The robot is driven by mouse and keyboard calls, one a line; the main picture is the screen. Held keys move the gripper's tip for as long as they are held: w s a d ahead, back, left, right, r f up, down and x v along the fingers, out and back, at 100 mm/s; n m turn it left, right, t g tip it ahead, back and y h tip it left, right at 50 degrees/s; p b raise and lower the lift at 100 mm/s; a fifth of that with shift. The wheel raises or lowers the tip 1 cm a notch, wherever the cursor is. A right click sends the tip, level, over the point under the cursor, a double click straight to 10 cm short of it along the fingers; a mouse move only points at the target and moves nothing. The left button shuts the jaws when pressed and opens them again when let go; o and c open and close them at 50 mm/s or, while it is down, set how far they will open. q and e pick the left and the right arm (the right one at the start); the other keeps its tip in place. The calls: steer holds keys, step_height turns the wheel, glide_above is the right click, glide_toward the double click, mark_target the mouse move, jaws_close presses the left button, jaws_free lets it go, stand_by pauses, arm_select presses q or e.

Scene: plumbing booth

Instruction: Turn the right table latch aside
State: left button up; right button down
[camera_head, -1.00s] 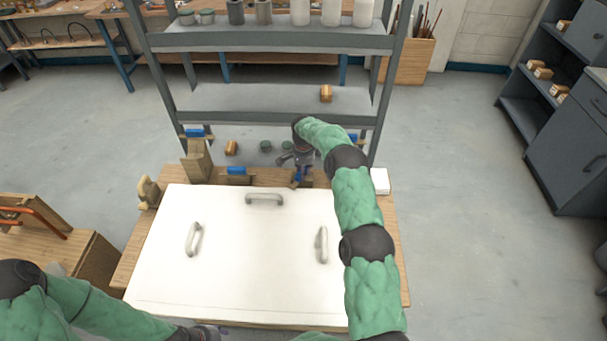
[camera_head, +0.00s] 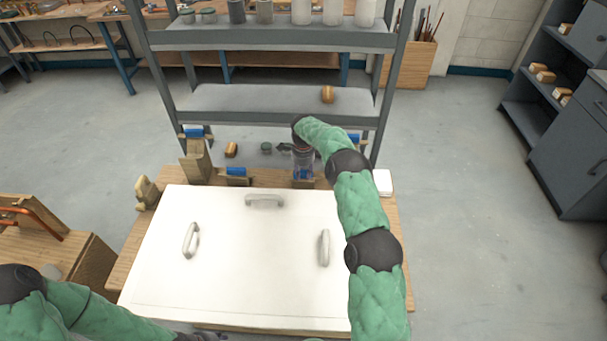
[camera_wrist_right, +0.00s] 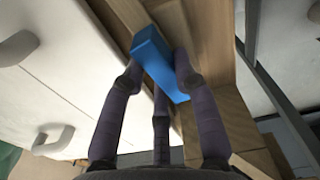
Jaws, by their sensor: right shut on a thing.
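The right table latch, a blue bar, shows in the right wrist view (camera_wrist_right: 157,58) between my gripper's fingers, over a wooden block (camera_wrist_right: 208,45). The right gripper, seen in the wrist view (camera_wrist_right: 160,80), points down and is shut on the latch. The bar lies slantwise in the wrist picture. My left gripper (camera_head: 205,337) is only just visible at the bottom edge of the head view; its fingers cannot be made out.
A white panel (camera_head: 225,290) with three handles covers most of the wooden table (camera_head: 404,270). Another blue latch (camera_head: 236,171) is at the back edge to the left. A grey shelf rack (camera_head: 270,98) stands close behind. A white block (camera_head: 382,182) is right of my right forearm.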

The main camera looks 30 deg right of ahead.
mark_target(303, 173)
steer(key=shift+m, duration=0.6)
steer(key=shift+w+m, duration=0.1)
steer(key=shift+m, duration=0.2)
steer(key=c, duration=0.9)
jaws_free()
steer(key=shift+c, duration=0.2)
steer(key=shift+r, duration=0.15)
step_height(303, 173, up, 12)
